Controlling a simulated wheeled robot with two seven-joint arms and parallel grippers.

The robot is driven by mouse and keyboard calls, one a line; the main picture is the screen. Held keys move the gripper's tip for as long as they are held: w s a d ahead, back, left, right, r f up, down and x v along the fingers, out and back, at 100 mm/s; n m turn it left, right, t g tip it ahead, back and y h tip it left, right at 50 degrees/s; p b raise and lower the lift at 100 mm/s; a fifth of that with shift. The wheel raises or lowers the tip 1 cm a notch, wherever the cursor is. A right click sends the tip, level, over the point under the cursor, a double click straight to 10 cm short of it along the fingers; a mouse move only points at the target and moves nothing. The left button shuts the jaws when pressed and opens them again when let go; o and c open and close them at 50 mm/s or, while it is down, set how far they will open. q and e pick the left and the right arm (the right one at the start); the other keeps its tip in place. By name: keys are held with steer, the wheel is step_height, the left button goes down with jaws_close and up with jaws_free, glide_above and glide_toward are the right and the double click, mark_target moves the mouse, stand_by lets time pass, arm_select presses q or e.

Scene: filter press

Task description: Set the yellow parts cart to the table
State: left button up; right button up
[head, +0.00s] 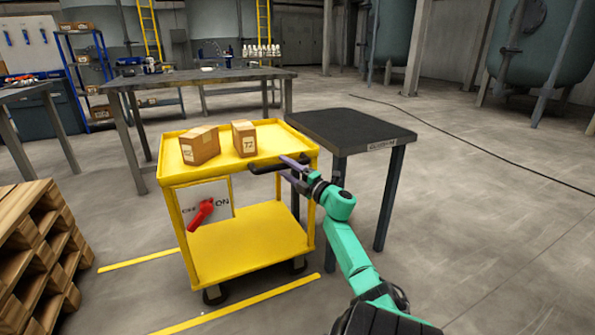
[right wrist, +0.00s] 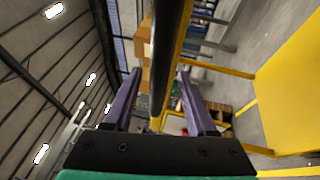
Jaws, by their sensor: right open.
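The yellow parts cart (head: 245,242) stands in the middle of the head view, with two cardboard boxes (head: 200,146) on its top tray. A dark-topped table (head: 345,128) with a small label stands close behind and right of the cart. My right gripper (head: 291,170) is at the handle with its purple fingers apart. In the right wrist view, the black handle bar (right wrist: 168,50) lies between the open fingers (right wrist: 158,76); contact cannot be told. My left gripper is not in view.
Yellow floor lines (head: 245,303) run beside the cart. Stacked wooden pallets (head: 38,235) stand at left, a long workbench (head: 205,76) behind. The floor at right is open, with a cable.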

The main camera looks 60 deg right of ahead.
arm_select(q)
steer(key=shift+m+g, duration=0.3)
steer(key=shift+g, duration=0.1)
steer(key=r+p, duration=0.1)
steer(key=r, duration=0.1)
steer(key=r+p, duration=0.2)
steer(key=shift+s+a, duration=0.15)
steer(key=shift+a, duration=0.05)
arm_select(e)
steer(key=v, duration=1.4)
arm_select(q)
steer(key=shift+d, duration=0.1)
